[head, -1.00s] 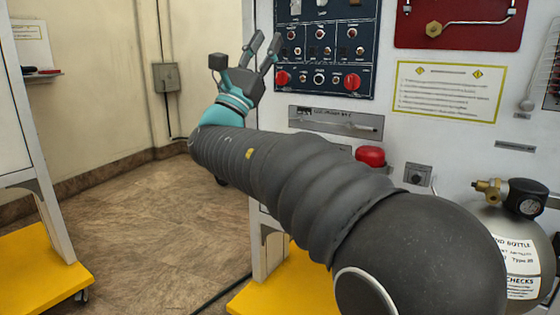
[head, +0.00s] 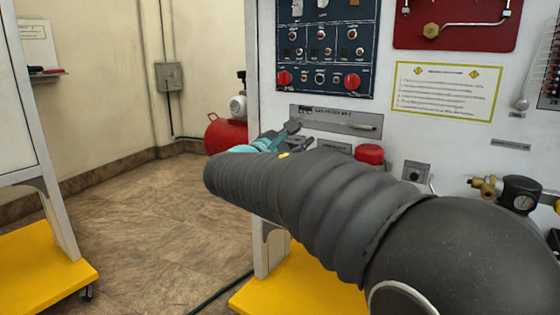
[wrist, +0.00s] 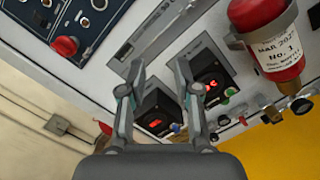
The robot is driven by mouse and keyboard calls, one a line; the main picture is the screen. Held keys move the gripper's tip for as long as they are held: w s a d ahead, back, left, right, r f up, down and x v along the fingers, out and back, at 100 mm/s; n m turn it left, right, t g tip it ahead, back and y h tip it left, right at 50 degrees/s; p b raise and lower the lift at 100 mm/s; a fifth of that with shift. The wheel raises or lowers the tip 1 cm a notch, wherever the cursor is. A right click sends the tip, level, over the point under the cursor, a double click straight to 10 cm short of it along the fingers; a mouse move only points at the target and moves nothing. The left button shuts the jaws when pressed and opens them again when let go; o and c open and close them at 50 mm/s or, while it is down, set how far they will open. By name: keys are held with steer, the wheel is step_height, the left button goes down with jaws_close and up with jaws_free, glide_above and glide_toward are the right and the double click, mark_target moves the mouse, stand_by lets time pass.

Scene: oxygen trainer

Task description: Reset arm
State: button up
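My gripper (head: 298,137) is in front of the trainer panel in the head view, mostly hidden behind my arm's dark ribbed sleeve. In the wrist view its two fingers (wrist: 160,72) stand apart with nothing between them, so it is open and empty. Beyond the fingers are two black display units with red digits, one on the left (wrist: 157,113) and one on the right (wrist: 214,80). I cannot tell any contact with the panel.
The dark control panel (head: 322,50) with red knobs is above my gripper. A red cylinder (wrist: 270,38) with a label hangs at the wrist view's upper right. A red tank (head: 225,136) stands by the back wall. Open floor (head: 165,210) lies to the left.

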steer(key=s+d+f+m+g+y+p, duration=0.1)
steer(key=s+d+f+m+g+y, duration=0.25)
steer(key=s+f, duration=0.3)
steer(key=s+d+f+m+g+y+p, duration=0.2)
steer(key=s+f+m+g, duration=0.1)
steer(key=s+f+m, duration=0.4)
steer(key=s+d+f+m+g+y+p, duration=0.1)
steer(key=s+d+f+m+g+y, duration=0.15)
steer(key=s+f+g, duration=0.4)
steer(key=s+d+r+m+t+y+p, duration=0.1)
steer(key=s+r+m+t+y+p, duration=0.1)
steer(key=s, duration=0.5)
steer(key=s+d+r+m+t+y+p, duration=0.1)
steer(key=s+d+r+m+y+p, duration=0.1)
steer(key=s, duration=0.6)
steer(key=r+m+p, duration=0.1)
steer(key=m+p, duration=0.1)
steer(key=shift+d+r+m+t, duration=0.2)
steer(key=shift+d+m+t, duration=0.05)
steer(key=shift+m+t, duration=0.15)
